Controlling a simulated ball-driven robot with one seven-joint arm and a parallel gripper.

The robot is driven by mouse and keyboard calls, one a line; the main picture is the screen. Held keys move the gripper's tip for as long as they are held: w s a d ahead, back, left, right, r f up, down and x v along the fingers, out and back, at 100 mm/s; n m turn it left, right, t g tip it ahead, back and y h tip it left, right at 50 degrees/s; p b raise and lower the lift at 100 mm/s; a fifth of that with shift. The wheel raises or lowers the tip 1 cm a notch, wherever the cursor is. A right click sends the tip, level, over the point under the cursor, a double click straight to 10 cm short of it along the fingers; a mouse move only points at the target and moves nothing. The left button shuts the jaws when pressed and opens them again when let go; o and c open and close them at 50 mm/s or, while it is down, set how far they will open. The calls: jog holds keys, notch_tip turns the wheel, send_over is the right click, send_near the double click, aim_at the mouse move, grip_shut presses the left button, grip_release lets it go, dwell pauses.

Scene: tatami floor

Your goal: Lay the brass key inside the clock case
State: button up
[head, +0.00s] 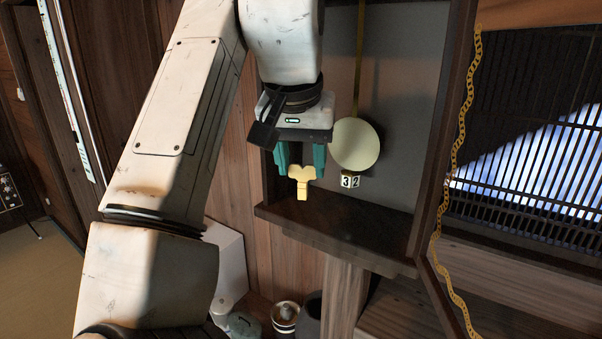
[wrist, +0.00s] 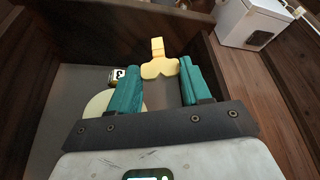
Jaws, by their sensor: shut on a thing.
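The brass key (head: 302,178) hangs between the teal fingers of my gripper (head: 300,165), which is shut on it. In the wrist view the key (wrist: 158,62) shows at the tips of the fingers of my gripper (wrist: 160,78). The clock case (head: 330,232) stands open, with a dark floor ledge and a grey back. The key is at the left part of the case opening, above the ledge and apart from it in the picture. How deep inside the case it is, I cannot tell.
A round pale pendulum (head: 355,144) hangs in the case, right of my gripper. A small tile reading 32 (head: 350,182) is below it. The open case door (head: 437,160) with gold trim is on the right. A white box (head: 229,265) and pots (head: 285,315) stand below.

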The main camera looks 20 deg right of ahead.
jog(key=shift+w+d+f+p, duration=0.15)
jog(key=shift+w+d+f, duration=0.4)
jog(key=shift+w+f, duration=0.3)
jog(key=shift+w+d+f+p, duration=0.15)
jog(key=shift+w+d+f, duration=0.35)
jog(key=shift+w+f, duration=0.35)
jog(key=shift+f, duration=0.15)
jog(key=o, duration=1)
jog(key=shift+r, duration=0.25)
jog(key=b+v, duration=0.2)
jog(key=v, duration=1)
jog(key=shift+f, duration=0.1)
